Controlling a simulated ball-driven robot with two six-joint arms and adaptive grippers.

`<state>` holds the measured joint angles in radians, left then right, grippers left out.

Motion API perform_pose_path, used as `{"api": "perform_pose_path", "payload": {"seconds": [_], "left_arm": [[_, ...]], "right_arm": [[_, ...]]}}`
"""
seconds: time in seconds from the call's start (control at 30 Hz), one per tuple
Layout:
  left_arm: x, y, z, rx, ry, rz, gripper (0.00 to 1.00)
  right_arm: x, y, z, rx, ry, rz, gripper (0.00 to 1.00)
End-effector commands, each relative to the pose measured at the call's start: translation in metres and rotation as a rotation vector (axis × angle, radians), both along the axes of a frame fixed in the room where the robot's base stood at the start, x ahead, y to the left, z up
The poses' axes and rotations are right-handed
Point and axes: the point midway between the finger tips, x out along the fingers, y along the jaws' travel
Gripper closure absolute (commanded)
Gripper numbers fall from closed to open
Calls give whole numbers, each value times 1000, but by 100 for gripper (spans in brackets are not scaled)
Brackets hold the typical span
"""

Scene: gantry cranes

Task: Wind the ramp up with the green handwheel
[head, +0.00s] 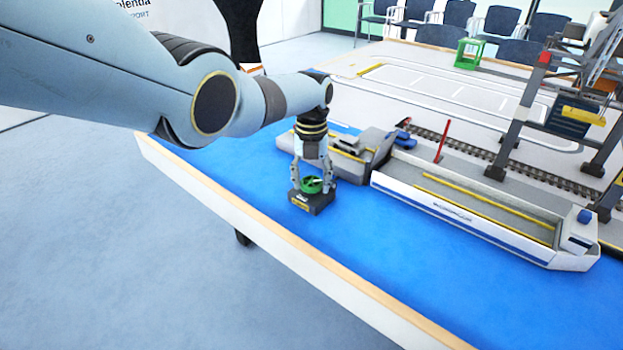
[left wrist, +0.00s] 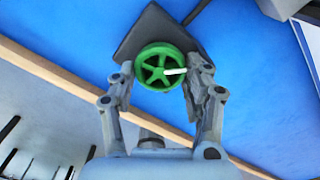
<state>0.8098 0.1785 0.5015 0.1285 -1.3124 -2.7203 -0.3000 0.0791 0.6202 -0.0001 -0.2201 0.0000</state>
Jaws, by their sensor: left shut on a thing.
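The green handwheel (head: 312,185) sits on a dark block (head: 313,203) on the blue table top. In the left wrist view the handwheel (left wrist: 160,67) shows its spokes and a white handle or mark, on the dark base (left wrist: 152,30). My left gripper (head: 313,184) points down over the wheel, and its fingers (left wrist: 160,80) are closed on either side of the rim. The ramp cannot be told apart for certain; a grey sloped piece (head: 345,150) with yellow edging stands just behind the wheel. My right gripper is not in view.
A white ship model (head: 470,212) lies right of the wheel, with a red post (head: 443,140) behind it. A rail track (head: 480,157) and a gantry crane (head: 575,100) stand farther back. Blue surface in front is clear.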

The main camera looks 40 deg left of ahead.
Motion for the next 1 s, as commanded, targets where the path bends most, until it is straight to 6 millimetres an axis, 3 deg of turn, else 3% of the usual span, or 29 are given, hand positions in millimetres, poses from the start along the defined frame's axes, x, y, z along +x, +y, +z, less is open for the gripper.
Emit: {"api": "perform_pose_path", "payload": {"seconds": [0.27,0.3,0.5,0.8,1.0], "left_arm": [[0,0,0,0,-1,-3,83],[0,0,0,0,-1,-2,49],[0,0,0,1,-1,-2,26],[0,0,1,0,0,-1,26],[1,1,19,1,-4,-1,26]], "right_arm": [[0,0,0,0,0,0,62],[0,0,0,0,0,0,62],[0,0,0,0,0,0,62],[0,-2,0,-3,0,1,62],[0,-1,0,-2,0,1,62]]}}
